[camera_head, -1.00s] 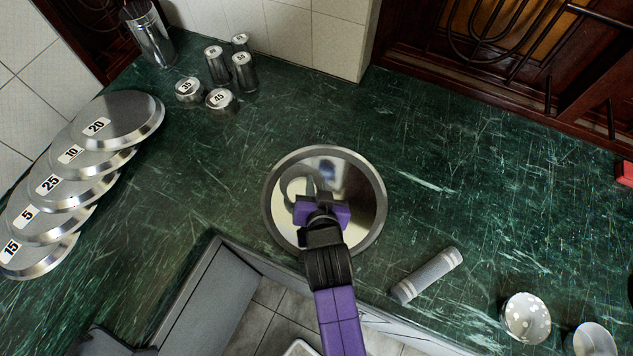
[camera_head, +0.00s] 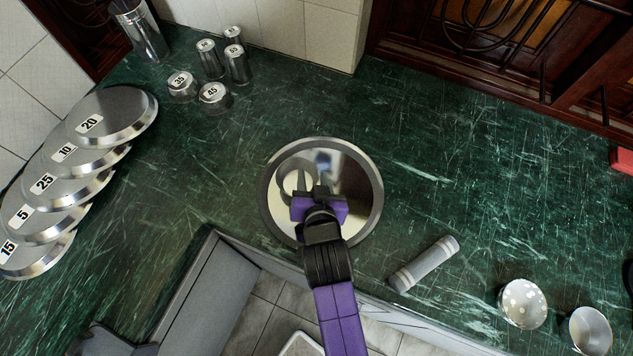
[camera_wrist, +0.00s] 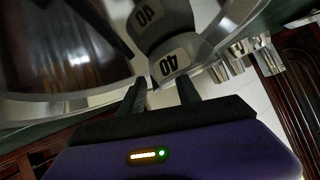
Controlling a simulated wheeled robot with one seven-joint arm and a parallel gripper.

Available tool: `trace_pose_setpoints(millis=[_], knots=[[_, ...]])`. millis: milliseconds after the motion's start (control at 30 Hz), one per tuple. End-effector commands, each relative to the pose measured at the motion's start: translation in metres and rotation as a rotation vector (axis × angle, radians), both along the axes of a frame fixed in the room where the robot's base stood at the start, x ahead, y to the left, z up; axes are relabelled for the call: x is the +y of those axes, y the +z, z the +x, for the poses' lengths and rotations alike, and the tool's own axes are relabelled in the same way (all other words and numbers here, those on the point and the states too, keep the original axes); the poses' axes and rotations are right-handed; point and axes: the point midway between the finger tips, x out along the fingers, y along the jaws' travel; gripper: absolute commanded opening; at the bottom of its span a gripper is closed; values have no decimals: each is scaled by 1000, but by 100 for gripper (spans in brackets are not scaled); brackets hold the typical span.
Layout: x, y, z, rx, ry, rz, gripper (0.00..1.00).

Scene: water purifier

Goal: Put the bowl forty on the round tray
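The bowl forty (camera_head: 291,181) is a small shiny metal bowl on the left part of the round tray (camera_head: 372,212). The tray is a mirror-like disc with a darker rim on the green counter. In the wrist view the bowl's "40" label (camera_wrist: 168,66) faces me, and its reflection shows in the tray above it. My gripper (camera_head: 321,190) is over the tray, just right of the bowl in the head view. Its fingers (camera_wrist: 161,88) are apart with nothing between them, and the bowl is beyond their tips. My gripper hides part of the tray.
Several numbered metal lids (camera_head: 112,112) overlap at the left. Small labelled metal containers (camera_head: 213,94) stand at the back, near a tall metal cup (camera_head: 143,32). A grey cylinder (camera_head: 424,264) lies right of the tray, with two bowls (camera_head: 523,303) farther right. The counter behind the tray is clear.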

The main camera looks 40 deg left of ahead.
Motion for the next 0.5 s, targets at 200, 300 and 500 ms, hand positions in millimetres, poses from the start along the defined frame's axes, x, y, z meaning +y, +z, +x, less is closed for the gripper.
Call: trace_pose_setpoints(millis=[200, 300, 500], knots=[[-25, 19, -25, -1, 0, 1, 39], [-37, 29, -37, 0, -1, 1, 39], [-56, 46, -57, 0, -2, 1, 39]])
